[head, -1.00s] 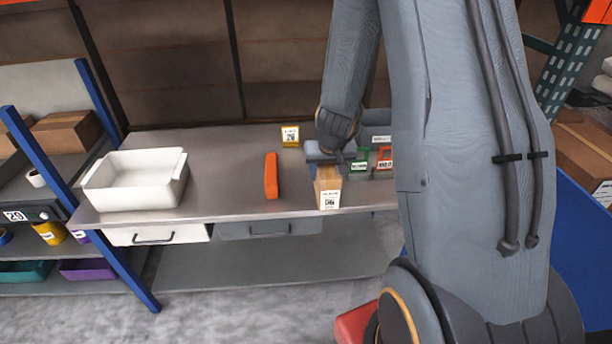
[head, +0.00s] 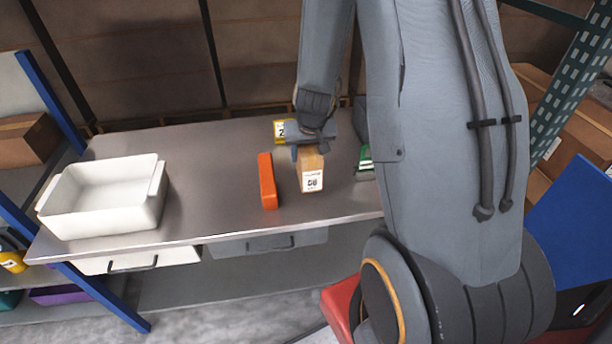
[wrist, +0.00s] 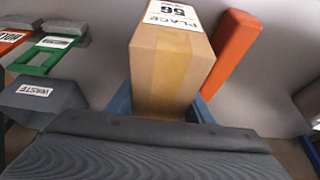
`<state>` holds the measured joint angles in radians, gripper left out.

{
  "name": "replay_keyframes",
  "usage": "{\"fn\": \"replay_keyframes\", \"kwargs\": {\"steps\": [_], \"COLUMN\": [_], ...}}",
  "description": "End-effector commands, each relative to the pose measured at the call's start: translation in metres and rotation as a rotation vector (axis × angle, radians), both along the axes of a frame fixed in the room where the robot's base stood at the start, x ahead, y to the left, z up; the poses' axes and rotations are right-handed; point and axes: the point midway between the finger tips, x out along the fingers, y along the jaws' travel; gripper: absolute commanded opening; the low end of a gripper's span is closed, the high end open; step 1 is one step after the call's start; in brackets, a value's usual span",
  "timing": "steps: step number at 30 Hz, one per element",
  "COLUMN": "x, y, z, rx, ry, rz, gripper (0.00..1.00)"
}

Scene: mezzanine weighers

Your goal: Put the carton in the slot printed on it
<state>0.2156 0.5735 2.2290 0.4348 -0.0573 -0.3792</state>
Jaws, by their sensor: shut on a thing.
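The carton (head: 311,171) is a small tan box with a white printed label on its face. In the wrist view the carton (wrist: 170,70) fills the middle, and its label reads "PLACE" and "56". My gripper (head: 306,146) is shut on the carton from behind and above, with a blue finger on each side of it in the wrist view (wrist: 163,108). I cannot tell whether the carton touches the table. No slot numbered 56 is readable in these views.
An orange block (head: 267,181) stands just left of the carton. A white tub (head: 105,200) is at the table's left end. A yellow sign (head: 279,128) stands behind. A green-framed item (head: 365,160) is to the right; a grey "WASTE" box (wrist: 40,95) shows in the wrist view.

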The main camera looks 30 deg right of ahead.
Motion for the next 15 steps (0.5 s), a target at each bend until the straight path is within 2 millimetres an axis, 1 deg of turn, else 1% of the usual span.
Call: {"fn": "replay_keyframes", "kwargs": {"steps": [1, 3, 11, 15], "x": [0.002, 0.001, 0.000, -0.001], "y": [-0.001, -0.001, -0.002, -0.002], "z": [-0.009, -0.014, -0.029, -0.048], "rx": [-0.001, -0.001, -0.001, 0.000], "ry": [-0.002, -0.002, -0.001, 0.002], "rz": [-0.001, -0.002, -0.003, -0.004], "gripper": [0.10, 0.10, 0.10, 0.10]}}
